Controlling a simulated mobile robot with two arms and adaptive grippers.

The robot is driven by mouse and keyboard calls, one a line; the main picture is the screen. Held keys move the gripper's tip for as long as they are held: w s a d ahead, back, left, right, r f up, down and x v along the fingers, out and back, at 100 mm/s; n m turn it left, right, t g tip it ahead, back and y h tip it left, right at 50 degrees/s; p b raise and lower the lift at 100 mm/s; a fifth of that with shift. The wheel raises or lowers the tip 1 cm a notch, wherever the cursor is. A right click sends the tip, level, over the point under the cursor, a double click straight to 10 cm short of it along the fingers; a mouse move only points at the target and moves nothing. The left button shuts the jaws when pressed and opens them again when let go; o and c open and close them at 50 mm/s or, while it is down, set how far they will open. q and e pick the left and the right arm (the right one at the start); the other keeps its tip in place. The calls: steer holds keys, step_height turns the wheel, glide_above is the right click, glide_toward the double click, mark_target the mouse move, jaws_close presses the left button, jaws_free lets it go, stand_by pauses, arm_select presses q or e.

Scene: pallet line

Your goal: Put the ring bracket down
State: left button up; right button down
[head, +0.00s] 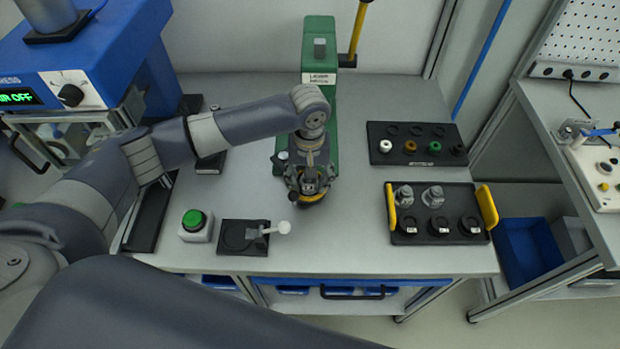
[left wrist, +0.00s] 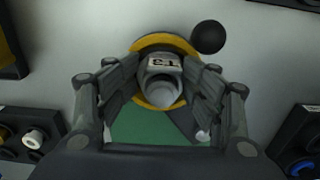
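The ring bracket (left wrist: 162,82) is a grey part with a round front and a pale label, seen in the left wrist view between my fingers. My left gripper (left wrist: 163,92) has a finger against each side of it and appears shut on it. In the head view my left gripper (head: 310,190) points down at the front foot of the green laser marking station (head: 320,60). A yellow ring (left wrist: 152,43) lies around and below the bracket in the wrist view. The fingers hide most of the bracket in the head view; I cannot tell whether it touches the surface below. My right gripper is not in view.
A black tray with yellow handles (head: 458,228) holds two grey parts and several black round pieces. A black rack (head: 387,157) with small coloured rings lies behind it. A green button box (head: 195,226) and a black plate (head: 232,250) with a small grey part are front left.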

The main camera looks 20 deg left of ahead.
arm_select(q)
steer(key=shift+s+a, duration=0.15)
steer(key=shift+a, duration=0.05)
step_height(320, 180, up, 12)
steer(key=shift+d+f+b, duration=0.1)
steer(key=shift+f+b, duration=0.05)
steer(key=shift+b, duration=0.95)
steer(key=shift+r, duration=0.65)
